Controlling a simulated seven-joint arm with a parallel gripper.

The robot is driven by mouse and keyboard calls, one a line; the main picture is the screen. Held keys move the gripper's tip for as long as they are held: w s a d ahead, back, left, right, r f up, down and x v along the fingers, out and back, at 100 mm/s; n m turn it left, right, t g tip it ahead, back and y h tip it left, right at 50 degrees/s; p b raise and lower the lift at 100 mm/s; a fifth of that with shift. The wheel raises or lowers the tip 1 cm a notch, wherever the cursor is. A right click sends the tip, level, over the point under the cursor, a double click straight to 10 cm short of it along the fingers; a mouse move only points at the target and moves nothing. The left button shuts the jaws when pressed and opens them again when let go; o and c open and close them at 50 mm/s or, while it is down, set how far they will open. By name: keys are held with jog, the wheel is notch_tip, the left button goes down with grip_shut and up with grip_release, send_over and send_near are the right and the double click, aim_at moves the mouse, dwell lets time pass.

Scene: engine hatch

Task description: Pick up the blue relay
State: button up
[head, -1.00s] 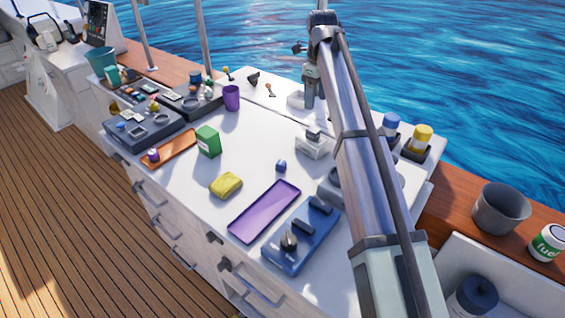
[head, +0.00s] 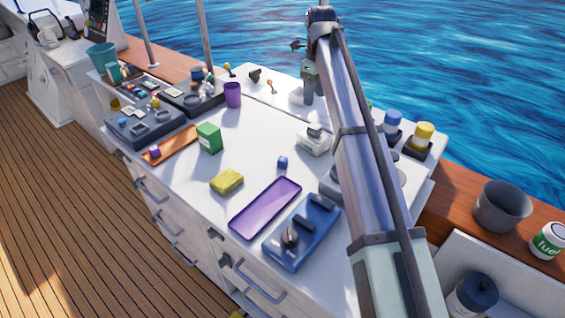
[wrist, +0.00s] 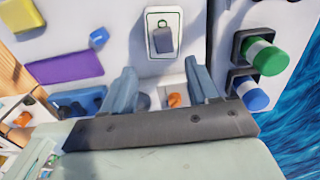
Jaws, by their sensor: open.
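The blue relay (head: 283,162) is a small blue block lying alone on the white counter, between the purple tray and a white box. It also shows in the wrist view (wrist: 99,37), at upper left, beyond and left of my fingers. My gripper (wrist: 160,72) is open, with its two blue-grey fingers spread wide and no object held between them. It is apart from the relay. In the head view my arm hides the gripper.
A purple tray (head: 265,208), a blue switch box (head: 302,232) and a white box with a grey top (head: 313,139) surround the relay. A yellow sponge (head: 227,181) and green box (head: 209,138) stand farther left. Capped posts (head: 423,135) line the sea side.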

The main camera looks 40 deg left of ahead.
jog(key=s+a+n, duration=0.1)
jog(key=s+a, duration=0.3)
jog(key=s, duration=0.4)
jog(key=n, duration=0.1)
send_over(282, 158)
notch_tip(282, 158, down, 2)
jog(key=f, duration=0.9)
jog(key=shift+w, duration=0.2)
jog(key=shift+s+d+f, duration=0.1)
jog(key=shift+s+f, duration=0.05)
jog(key=shift+f, duration=1.15)
jog(key=shift+s+d+f, duration=0.1)
jog(key=shift+f, duration=1.2)
grip_shut()
jog(key=shift+r, duration=0.15)
